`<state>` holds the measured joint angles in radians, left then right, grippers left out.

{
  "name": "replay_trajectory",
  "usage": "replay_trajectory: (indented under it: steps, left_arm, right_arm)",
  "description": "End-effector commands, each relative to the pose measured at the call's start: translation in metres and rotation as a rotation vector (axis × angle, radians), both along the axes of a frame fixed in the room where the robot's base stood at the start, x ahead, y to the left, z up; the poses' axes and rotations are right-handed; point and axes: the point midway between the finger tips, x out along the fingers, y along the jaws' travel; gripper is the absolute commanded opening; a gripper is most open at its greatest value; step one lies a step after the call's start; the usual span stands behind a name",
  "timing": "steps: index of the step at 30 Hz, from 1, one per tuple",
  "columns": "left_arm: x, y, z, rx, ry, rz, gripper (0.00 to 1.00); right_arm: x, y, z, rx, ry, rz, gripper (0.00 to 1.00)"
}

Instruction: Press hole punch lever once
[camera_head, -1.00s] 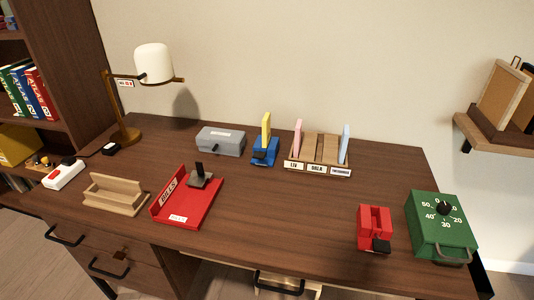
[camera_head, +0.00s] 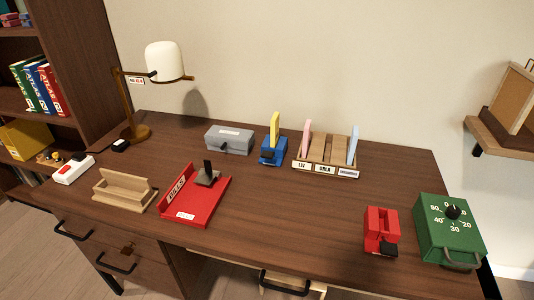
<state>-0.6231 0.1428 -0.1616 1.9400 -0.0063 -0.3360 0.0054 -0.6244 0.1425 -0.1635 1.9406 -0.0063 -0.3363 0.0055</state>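A blue device (camera_head: 268,157) with a dark front part and an upright yellow piece (camera_head: 275,130) stands at the back middle of the desk. I cannot tell for certain which of the two is the punch. Neither gripper is in view, and nothing of mine touches either device.
A green box with a dial (camera_head: 436,240) stands right of the red device. A red tray (camera_head: 191,212), a wooden holder (camera_head: 118,197), a grey box (camera_head: 221,147), a labelled rack (camera_head: 318,171) and a lamp (camera_head: 165,62) are on the desk (camera_head: 290,215). The desk's middle is clear.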

Motion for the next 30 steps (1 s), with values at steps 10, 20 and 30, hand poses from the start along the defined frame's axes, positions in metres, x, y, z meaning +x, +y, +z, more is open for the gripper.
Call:
replay_trajectory:
  steps: [10, 20, 30]
  left_arm:
    - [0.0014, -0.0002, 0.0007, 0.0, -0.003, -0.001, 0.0]
    - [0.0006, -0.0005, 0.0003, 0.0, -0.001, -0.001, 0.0]
    - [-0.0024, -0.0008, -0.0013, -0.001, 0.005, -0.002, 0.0]
  right_arm:
    - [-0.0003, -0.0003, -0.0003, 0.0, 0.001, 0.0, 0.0]
    - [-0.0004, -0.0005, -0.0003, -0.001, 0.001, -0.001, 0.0]
    - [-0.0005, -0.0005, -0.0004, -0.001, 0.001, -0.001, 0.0]
